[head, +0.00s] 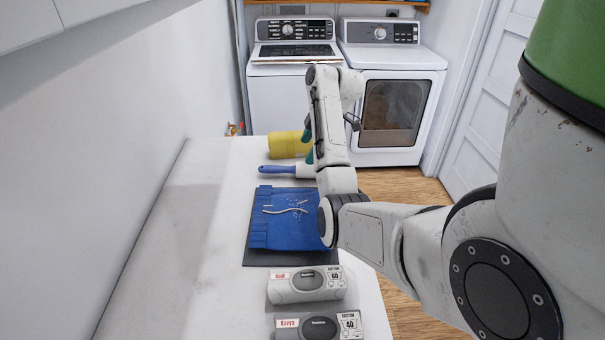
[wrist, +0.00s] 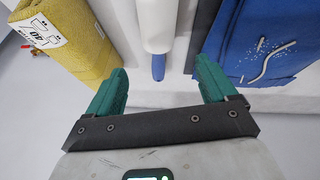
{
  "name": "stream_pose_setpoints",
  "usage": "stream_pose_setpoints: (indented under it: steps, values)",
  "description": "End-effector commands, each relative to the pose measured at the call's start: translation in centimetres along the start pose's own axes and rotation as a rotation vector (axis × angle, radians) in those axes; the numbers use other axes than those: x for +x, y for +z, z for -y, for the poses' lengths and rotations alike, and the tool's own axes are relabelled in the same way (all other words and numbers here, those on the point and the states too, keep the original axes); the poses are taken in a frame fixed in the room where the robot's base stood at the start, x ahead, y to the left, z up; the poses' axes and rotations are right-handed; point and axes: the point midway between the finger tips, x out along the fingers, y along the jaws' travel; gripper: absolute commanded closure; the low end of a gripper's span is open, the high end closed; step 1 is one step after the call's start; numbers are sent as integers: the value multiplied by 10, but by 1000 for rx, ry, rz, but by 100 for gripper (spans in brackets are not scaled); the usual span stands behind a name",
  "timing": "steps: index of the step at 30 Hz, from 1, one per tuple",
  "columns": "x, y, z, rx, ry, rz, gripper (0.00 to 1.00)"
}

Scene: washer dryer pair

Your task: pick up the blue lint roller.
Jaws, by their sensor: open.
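The blue lint roller lies on the white table in the head view, its blue handle (head: 278,169) to the left and its white roller (head: 306,171) to the right, partly behind my arm. In the wrist view its white roller (wrist: 158,18) runs down from the top edge to a short blue part (wrist: 158,66). My gripper (head: 308,146) has teal fingers and is open and empty. In the wrist view my gripper (wrist: 159,70) has one finger on each side of the blue part's line. No contact with the roller shows; the height gap cannot be told.
A yellow folded towel (head: 287,145) lies beyond the roller, with a label in the wrist view. A blue cloth (head: 270,233) with white threads lies on a dark board on the near side. Grey labelled boxes (head: 305,284) sit nearer. The table's left side (head: 190,240) is clear.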

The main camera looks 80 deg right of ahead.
Motion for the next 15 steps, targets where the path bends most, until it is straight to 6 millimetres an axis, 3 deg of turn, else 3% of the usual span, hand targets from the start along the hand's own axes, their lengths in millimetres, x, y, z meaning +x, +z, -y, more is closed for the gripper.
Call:
stream_pose_setpoints:
  steps: [6, 15]
  values:
    - [33, 0, 1, 0, -3, -1, 15]
    - [60, -2, 0, 0, -6, 0, 15]
